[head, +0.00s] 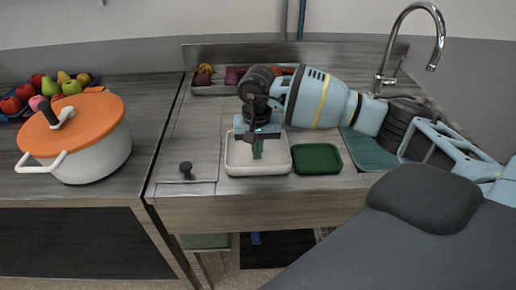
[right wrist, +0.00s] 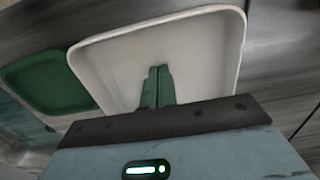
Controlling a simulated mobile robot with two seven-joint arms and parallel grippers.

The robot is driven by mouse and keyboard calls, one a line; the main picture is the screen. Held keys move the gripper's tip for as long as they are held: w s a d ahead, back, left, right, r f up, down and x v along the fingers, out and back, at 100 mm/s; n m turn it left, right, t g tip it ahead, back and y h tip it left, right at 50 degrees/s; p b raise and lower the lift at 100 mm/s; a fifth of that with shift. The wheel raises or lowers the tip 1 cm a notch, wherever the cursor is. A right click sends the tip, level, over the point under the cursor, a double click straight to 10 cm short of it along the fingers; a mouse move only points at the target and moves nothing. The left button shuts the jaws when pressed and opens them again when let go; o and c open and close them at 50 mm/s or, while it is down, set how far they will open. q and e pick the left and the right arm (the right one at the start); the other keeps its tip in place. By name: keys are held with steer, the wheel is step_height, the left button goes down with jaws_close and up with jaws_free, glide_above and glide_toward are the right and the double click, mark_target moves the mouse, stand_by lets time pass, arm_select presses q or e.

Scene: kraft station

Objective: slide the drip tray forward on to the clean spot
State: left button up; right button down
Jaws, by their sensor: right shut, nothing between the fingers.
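A white rectangular tray with a raised rim, which looks like the drip tray (head: 233,166), lies on the wooden counter near its front edge. It fills the middle of the right wrist view (right wrist: 110,58). My right gripper (head: 257,154) is shut and empty, with its green fingertips pointing down inside the tray's outline. The fingers show pressed together over the tray floor in the right wrist view (right wrist: 158,88). I cannot tell whether they touch the tray. No mark clearly shows as the clean spot. My left gripper is not in view.
A green rectangular tray or mat (head: 317,158) lies close to the right of the white tray. A small dark knob (head: 186,169) stands to the left. Produce trays (head: 208,90) line the back. A white pot with an orange lid (head: 95,150) stands on the left counter; a tap (head: 437,40) rises behind right.

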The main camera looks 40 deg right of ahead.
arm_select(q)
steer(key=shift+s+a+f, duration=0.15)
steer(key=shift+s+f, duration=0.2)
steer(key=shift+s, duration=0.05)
arm_select(e)
step_height(320, 180, up, 10)
